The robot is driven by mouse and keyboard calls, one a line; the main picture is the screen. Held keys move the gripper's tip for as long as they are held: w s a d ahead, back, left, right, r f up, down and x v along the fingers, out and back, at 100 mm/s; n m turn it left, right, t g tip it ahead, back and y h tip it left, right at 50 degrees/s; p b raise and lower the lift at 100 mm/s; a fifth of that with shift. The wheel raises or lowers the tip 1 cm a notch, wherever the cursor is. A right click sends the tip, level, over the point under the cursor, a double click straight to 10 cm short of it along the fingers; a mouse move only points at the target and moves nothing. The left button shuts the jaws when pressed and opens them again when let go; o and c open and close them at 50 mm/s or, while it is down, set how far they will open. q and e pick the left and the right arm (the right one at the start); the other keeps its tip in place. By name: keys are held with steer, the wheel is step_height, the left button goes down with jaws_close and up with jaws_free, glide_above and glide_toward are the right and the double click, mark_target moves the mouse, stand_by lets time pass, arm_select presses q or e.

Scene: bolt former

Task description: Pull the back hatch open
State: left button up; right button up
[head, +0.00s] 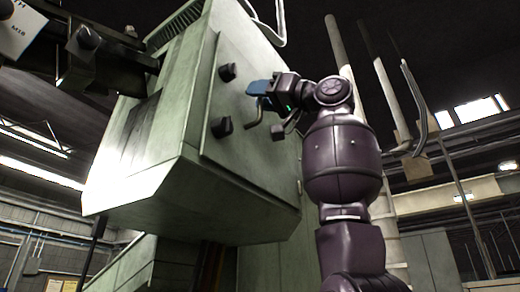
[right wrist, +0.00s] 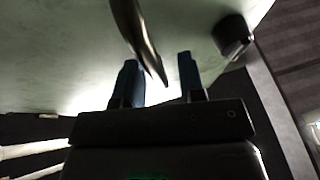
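The back hatch (head: 240,105) is a pale green panel on the side of a large machine housing, and it looks closed. A curved metal handle (head: 258,113) sticks out from it; this handle also shows in the right wrist view (right wrist: 135,32). My right gripper (head: 262,89), with blue fingers, is at the hatch beside the handle. In the right wrist view the fingers (right wrist: 159,78) are apart, and the handle's lower end reaches into the gap between them. I see no clear grip on it. My left gripper is not in view.
Dark knobs (head: 227,72) (head: 222,127) sit along the hatch's left edge, and one also shows in the right wrist view (right wrist: 231,36). Dark machine parts (head: 85,45) hang at upper left. Upright pipes (head: 342,60) stand behind my right arm.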

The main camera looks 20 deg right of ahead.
steer(key=shift+w+a, duration=0.15)
jaws_close()
steer(key=shift+s+r, duration=0.1)
steer(key=shift+s, duration=0.1)
stand_by(0.3)
